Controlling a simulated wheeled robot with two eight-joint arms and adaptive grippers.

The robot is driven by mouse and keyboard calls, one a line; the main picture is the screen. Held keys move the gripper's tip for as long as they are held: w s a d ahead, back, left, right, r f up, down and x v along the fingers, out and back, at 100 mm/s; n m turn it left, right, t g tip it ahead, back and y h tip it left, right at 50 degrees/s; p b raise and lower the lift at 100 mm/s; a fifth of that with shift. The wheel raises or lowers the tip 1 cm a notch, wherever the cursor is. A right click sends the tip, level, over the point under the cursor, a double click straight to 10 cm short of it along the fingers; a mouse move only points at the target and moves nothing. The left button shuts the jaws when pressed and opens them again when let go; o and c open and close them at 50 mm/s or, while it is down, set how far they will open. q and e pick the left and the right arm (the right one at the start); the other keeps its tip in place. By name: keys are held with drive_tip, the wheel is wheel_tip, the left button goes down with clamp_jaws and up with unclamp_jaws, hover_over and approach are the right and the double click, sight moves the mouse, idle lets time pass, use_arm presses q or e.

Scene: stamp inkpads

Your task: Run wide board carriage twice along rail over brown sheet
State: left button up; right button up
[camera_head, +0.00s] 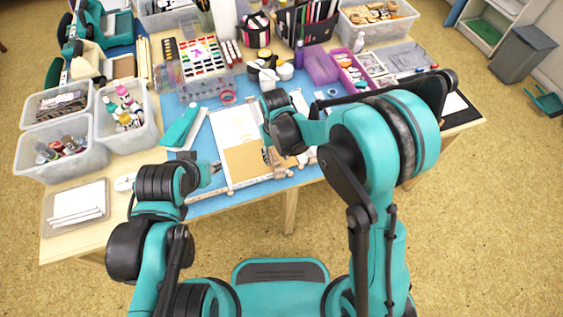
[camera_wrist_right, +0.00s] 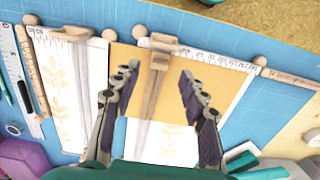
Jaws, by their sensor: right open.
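The brown sheet (camera_head: 243,161) lies on the near part of a white sheet on the blue mat; the right wrist view also shows the brown sheet (camera_wrist_right: 218,88). A wooden carriage (camera_wrist_right: 160,42) sits on the ruled rail (camera_wrist_right: 205,57), its board reaching over the brown sheet. A second carriage (camera_wrist_right: 62,33) with a pale board stands further left in that view, over a leaf-printed sheet.
Teal blocks (camera_head: 181,127) lie left of the sheets. Clear bins (camera_head: 126,118) stand on the left of the table. A paint set (camera_head: 203,56), ink pots and a purple box (camera_head: 320,65) crowd the back. Bare blue mat shows around the sheets.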

sight(277, 163)
drive_tip(key=shift+f+b, duration=0.5)
drive_tip(key=shift+f, duration=1.4)
clamp_jaws()
drive_tip(key=shift+w, duration=0.1)
